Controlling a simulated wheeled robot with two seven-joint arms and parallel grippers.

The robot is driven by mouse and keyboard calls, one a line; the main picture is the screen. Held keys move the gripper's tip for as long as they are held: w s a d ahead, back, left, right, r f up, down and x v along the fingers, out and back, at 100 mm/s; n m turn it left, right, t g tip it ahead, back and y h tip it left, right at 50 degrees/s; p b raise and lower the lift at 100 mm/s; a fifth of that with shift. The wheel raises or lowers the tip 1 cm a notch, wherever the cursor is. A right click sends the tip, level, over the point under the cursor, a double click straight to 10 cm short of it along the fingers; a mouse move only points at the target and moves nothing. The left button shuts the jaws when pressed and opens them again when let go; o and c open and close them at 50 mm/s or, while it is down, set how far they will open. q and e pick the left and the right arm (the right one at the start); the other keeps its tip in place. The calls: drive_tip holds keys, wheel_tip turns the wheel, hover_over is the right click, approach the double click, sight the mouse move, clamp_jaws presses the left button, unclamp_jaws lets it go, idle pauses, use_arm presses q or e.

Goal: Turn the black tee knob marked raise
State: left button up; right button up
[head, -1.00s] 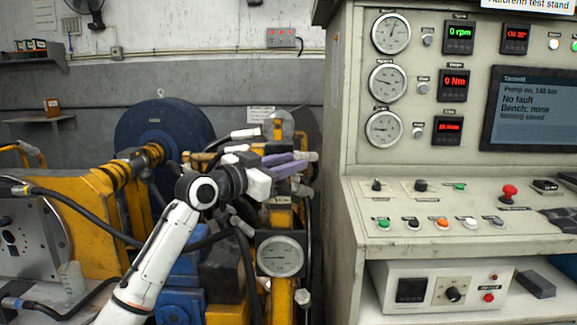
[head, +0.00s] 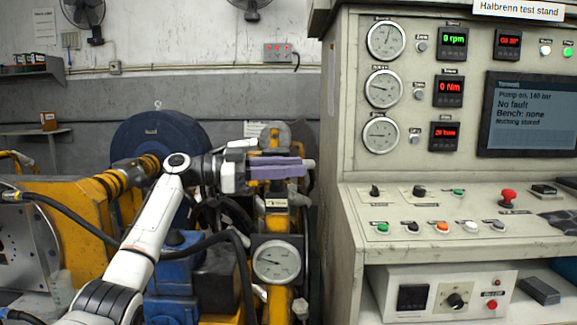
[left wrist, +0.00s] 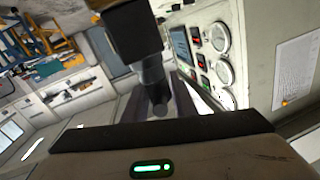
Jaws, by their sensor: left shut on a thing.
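My left gripper (head: 278,168) reaches in from the left above the yellow stand, its purple-grey fingers nearly level and pointing right. It is shut on a dark part, apparently the black tee knob, which the fingers mostly hide in the head view. In the left wrist view a dark round post (left wrist: 153,75) runs from a square black block to between the fingers (left wrist: 160,105). A pale end shows just past the fingertips in the head view. The raise marking cannot be read. My right gripper is not in view.
A round gauge (head: 276,262) sits on the yellow stand below the gripper. A blue disc (head: 150,135) and black hoses lie behind and below my left arm. The cream test-stand console (head: 345,200) stands close to the right, with gauges, a screen and buttons.

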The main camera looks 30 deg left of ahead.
use_arm(q)
drive_tip(key=shift+d+f+m+g+h, duration=0.15)
drive_tip(key=shift+f+m+g+h, duration=0.05)
drive_tip(key=shift+m+g+h, duration=0.25)
drive_tip(key=o, duration=0.9)
drive_tip(key=shift+s, duration=0.1)
drive_tip(key=shift+r, duration=0.1)
drive_tip(key=b+v, duration=0.1)
drive_tip(key=v, duration=0.9)
drive_tip(key=shift+s, duration=0.1)
